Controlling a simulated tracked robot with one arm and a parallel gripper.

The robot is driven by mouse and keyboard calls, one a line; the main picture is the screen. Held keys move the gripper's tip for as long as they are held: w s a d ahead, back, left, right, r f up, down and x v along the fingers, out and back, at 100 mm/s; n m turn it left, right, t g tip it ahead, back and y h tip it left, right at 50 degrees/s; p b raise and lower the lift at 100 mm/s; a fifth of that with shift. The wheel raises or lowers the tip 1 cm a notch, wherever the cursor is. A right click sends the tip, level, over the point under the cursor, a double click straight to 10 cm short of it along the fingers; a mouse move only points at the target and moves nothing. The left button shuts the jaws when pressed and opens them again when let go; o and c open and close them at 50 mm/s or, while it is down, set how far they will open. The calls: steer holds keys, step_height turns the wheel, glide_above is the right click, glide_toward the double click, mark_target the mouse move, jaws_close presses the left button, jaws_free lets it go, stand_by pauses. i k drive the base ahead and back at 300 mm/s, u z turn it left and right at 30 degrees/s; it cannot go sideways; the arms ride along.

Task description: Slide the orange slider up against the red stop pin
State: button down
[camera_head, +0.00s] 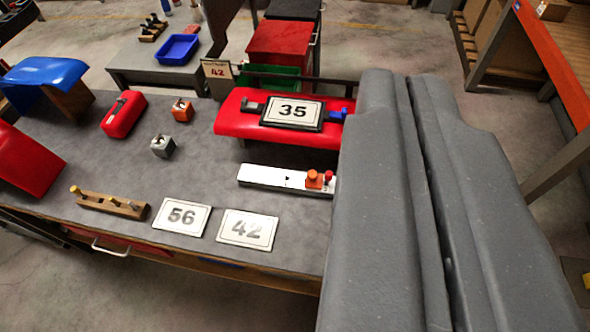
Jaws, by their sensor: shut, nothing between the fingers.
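The orange slider (314,181) sits near the right end of a white rail (265,178) on the grey table. The red stop pin (328,175) stands just to the right of the slider. They look very close together; I cannot tell whether they touch. My gripper (400,78) fills the right side of the view. Its two grey fingers are shut with only a thin dark seam between them, and they are empty. The gripper is to the right of the rail and close to the camera, and may hide the rail's far right end.
A red stand with a 35 plate (292,112) is behind the rail. Plates 56 (181,217) and 42 (247,229) lie in front. A wooden block (108,204), red case (123,114) and small cubes occupy the left. Bare tabletop lies left of the rail.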

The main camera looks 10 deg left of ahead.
mark_target(315, 179)
steer(key=u, duration=0.05)
steer(key=i, duration=1)
steer(key=z, duration=0.1)
